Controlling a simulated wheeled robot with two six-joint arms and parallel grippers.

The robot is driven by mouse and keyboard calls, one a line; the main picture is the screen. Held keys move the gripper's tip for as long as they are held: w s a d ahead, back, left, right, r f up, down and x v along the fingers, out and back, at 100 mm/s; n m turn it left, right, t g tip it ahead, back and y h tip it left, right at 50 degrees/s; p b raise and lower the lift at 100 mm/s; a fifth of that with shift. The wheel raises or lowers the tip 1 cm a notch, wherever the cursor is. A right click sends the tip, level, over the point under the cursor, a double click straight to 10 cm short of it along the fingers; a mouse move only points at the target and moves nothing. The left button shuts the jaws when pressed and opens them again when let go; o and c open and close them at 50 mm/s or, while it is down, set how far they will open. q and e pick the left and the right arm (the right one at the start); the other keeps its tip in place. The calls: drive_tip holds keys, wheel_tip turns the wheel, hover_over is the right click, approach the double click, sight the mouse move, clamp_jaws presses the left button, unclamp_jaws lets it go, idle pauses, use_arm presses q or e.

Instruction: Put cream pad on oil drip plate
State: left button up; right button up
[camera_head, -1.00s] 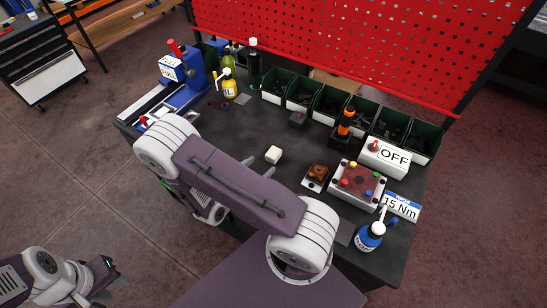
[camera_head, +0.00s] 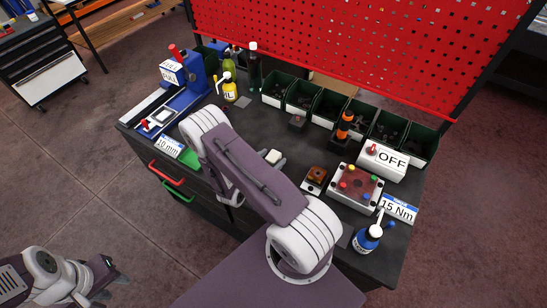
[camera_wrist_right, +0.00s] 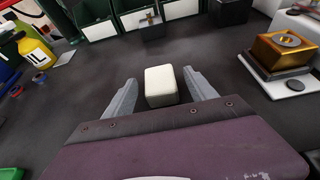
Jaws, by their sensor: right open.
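The cream pad (camera_head: 273,157) is a small pale block lying on the dark table. In the right wrist view, the pad (camera_wrist_right: 161,86) stands between the two fingers of my right gripper (camera_wrist_right: 160,77), which is open, with gaps on both sides. In the head view my right gripper (camera_head: 272,158) is partly hidden by its own arm. A small flat grey plate (camera_head: 243,100) lies beside the yellow oil bottle (camera_head: 229,88); it also shows in the wrist view (camera_wrist_right: 66,57). My left gripper (camera_head: 112,272) is low at the left, away from the table; its jaws are unclear.
Green bins (camera_head: 328,102) line the back below a red pegboard (camera_head: 340,40). A brass block on a plate (camera_head: 316,177) and a box with coloured knobs (camera_head: 355,185) stand to the right. A blue bottle (camera_head: 367,238) is at front right. The table between pad and oil bottle is clear.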

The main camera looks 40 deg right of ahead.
drive_tip(key=shift+a, duration=0.1)
drive_tip(key=c, duration=1)
clamp_jaws()
